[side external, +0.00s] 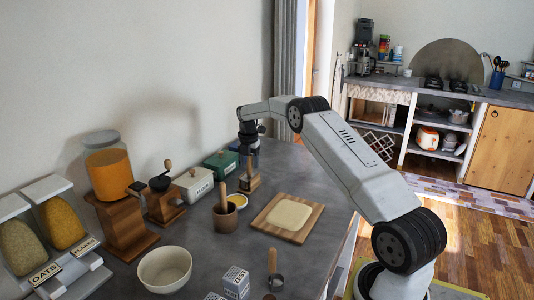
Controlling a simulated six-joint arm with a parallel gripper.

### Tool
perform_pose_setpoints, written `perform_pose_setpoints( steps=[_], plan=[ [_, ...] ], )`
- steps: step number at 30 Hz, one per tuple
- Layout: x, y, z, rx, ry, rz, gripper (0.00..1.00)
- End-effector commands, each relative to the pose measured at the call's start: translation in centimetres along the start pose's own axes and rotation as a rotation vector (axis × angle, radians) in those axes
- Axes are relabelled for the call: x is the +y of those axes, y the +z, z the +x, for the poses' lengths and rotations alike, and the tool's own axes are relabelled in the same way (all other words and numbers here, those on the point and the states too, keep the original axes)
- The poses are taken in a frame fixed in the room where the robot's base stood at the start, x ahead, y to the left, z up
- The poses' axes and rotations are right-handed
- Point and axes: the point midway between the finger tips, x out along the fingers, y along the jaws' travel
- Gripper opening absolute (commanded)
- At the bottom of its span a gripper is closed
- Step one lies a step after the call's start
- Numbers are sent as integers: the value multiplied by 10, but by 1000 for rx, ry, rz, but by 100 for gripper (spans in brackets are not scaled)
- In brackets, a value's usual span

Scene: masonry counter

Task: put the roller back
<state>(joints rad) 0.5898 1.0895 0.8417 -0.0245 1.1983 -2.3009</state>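My gripper (248,140) points down at the far end of the counter, in front of a blue box (254,148). Just below it in the picture is a small wooden piece with an upright handle (250,179); it may be the roller or its stand, and I cannot tell which. Whether my gripper touches or holds it is too small to tell. A wooden board (267,225) lies near the middle of the counter with a flat pale slab of dough (289,214) on it.
A brown cup with a pestle (225,213), a yellow-filled bowl (234,200), a green box (221,163) and a white box (193,185) stand left of the board. A cream bowl (165,270), scoop (274,280) and white blocks (236,282) are in front.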

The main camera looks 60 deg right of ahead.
Motion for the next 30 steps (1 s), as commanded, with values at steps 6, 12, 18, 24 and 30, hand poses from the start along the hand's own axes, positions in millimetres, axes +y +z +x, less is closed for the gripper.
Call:
perform_pose_setpoints(
  steps=[6, 12, 18, 24, 30],
  plan=[
    [1, 0, -2, -2, 3, 0, 66],
    [1, 0, -5, -3, 4, 0, 66],
    [1, 1, -18, -4, 5, 0, 66],
    [1, 1, -45, -4, 6, 0, 66],
    [1, 1, -79, -5, 6, 0, 66]
  ],
)
